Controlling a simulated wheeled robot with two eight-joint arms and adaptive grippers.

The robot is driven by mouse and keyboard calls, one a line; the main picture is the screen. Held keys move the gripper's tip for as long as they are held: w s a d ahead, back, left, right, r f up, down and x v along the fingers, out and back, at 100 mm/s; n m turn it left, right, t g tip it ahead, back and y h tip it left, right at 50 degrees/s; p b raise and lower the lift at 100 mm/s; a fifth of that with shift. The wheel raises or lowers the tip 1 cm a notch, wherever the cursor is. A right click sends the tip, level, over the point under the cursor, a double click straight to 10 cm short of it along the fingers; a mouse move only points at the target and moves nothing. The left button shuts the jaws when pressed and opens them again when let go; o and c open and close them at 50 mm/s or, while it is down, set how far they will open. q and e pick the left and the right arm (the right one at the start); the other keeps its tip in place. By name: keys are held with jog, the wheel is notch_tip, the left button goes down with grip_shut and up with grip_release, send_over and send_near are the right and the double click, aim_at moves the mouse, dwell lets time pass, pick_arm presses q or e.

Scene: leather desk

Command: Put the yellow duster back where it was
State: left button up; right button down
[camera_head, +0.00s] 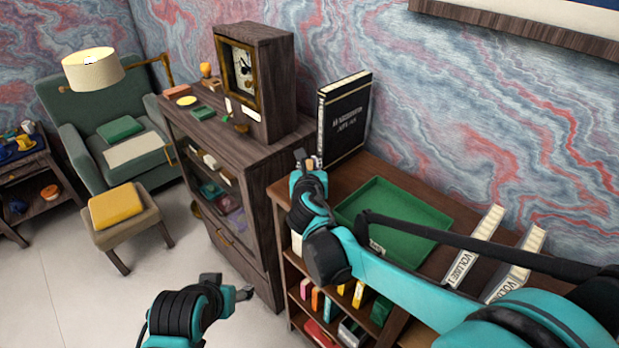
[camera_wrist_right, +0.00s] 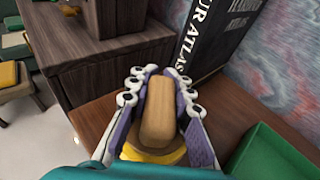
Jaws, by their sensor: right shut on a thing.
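The yellow duster shows in the right wrist view as a tan wooden block-like handle (camera_wrist_right: 160,108) with a yellow part (camera_wrist_right: 155,156) below it. My right gripper (camera_wrist_right: 158,85) is shut around it, with its fingers on both sides. In the head view my right gripper (camera_head: 308,160) is over the left end of the low bookcase, in front of the black atlas. The duster is hardly visible there. My left gripper (camera_head: 228,288) is low at the bottom, in front of the dark cabinet. Its fingers are too unclear to tell open or shut.
The bookcase top (camera_head: 375,172) holds a black atlas (camera_head: 345,118), a green tray (camera_head: 390,212) and white volumes (camera_head: 475,245). The dark cabinet (camera_head: 255,155) carries a clock (camera_head: 255,75) and several small items. An armchair (camera_head: 110,125) and footstool with yellow cushion (camera_head: 116,206) stand left.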

jog(key=shift+f+b, duration=0.75)
jog(key=shift+f, duration=1.25)
jog(key=shift+f, duration=0.15)
jog(key=c, duration=1.4)
grip_release()
jog(key=shift+o, duration=0.2)
jog(key=shift+s+r, duration=0.2)
jog(key=shift+r, duration=0.1)
jog(key=p+v, duration=0.3)
jog(key=v, duration=0.8)
jog(key=shift+s+r, duration=0.1)
jog(key=shift+s, duration=0.2)
